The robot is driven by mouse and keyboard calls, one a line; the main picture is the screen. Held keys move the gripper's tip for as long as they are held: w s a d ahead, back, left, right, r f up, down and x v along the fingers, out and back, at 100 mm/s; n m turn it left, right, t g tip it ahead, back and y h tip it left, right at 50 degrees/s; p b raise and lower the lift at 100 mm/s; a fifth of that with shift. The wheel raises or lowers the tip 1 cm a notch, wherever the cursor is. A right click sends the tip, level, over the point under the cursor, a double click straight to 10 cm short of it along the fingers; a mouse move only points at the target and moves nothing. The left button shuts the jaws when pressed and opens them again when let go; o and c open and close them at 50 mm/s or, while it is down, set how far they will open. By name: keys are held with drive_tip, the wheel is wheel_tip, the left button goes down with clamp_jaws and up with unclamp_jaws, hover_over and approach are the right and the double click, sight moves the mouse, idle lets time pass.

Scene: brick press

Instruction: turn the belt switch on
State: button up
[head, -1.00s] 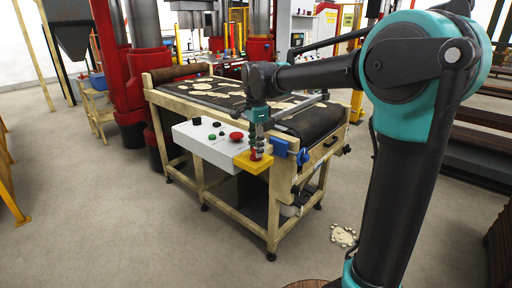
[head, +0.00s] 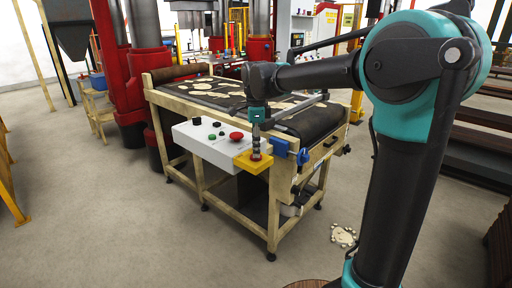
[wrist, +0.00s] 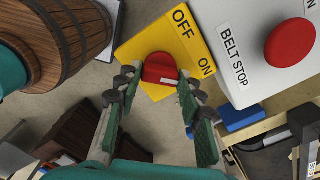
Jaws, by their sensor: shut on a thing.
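The belt switch is a red round knob (wrist: 158,66) on a yellow plate (wrist: 135,48) marked OFF and ON. A white mark shows on the knob's lower right part; I cannot tell exactly which word it points at. My gripper (wrist: 161,84) has its two green-padded fingers on either side of the knob and is shut on it. In the head view, my gripper (head: 256,154) points down at the yellow plate (head: 243,164) on the conveyor's near corner. The knob is mostly hidden there by the fingers.
A red BELT STOP button (wrist: 290,42) sits close by on the white control panel (head: 190,136). The conveyor belt (head: 310,120) lies behind, carrying pale flat pieces. A wooden barrel (wrist: 68,40) shows in the wrist view. Blue part (head: 303,157) is at the conveyor's side.

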drive_tip(key=o, duration=1.2)
drive_tip(key=shift+c, duration=0.2)
drive_tip(key=shift+r, duration=0.1)
wheel_tip(320, 180, up, 12)
